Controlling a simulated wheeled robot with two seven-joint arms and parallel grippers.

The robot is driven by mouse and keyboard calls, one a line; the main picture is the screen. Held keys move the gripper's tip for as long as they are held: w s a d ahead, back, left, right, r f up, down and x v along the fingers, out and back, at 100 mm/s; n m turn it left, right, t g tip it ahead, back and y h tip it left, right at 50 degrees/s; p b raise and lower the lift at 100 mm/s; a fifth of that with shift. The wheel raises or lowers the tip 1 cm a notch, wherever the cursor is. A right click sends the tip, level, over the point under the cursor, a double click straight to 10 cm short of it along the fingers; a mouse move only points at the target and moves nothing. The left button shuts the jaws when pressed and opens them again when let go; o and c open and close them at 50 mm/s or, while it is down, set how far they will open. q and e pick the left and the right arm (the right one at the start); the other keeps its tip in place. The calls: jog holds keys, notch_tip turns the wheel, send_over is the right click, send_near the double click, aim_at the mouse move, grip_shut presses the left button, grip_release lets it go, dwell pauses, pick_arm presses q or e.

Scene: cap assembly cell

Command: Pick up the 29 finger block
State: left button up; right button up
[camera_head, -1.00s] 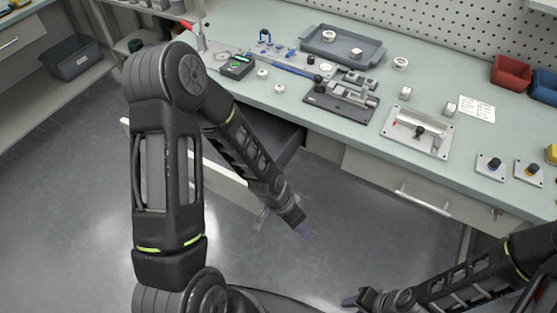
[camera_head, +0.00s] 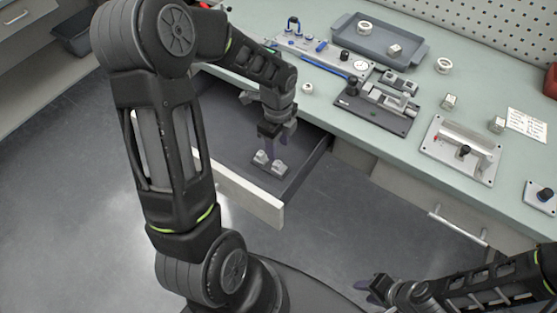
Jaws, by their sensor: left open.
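The finger block (camera_head: 263,168), a small grey piece with two raised light lumps, lies in the open drawer under the bench. I cannot read a number on it. My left gripper (camera_head: 280,147) points down into the drawer, just above and behind the block. Its jaws are open, with dark purplish fingertips close to the block; I cannot tell whether they touch it. My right gripper (camera_head: 370,287) is low at the bottom right, away from the bench, and its jaw state is unclear.
The drawer's pale front (camera_head: 240,196) and dark side wall (camera_head: 310,155) surround the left gripper. The bench above holds a grey tray (camera_head: 345,38), a dark fixture (camera_head: 375,112), a metal plate fixture (camera_head: 440,160) and several small parts. The floor in front is clear.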

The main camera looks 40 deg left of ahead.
aim_at(277, 163)
pick_arm(q)
jog(key=shift+w+a+f, duration=0.1)
jog(key=shift+w+a, duration=0.05)
jog(key=shift+a, duration=0.1)
jog(key=shift+d, duration=0.1)
jog(key=shift+f, duration=1.25)
jog(key=shift+f+p, duration=0.55)
jog(key=shift+f, duration=2.1)
grip_shut()
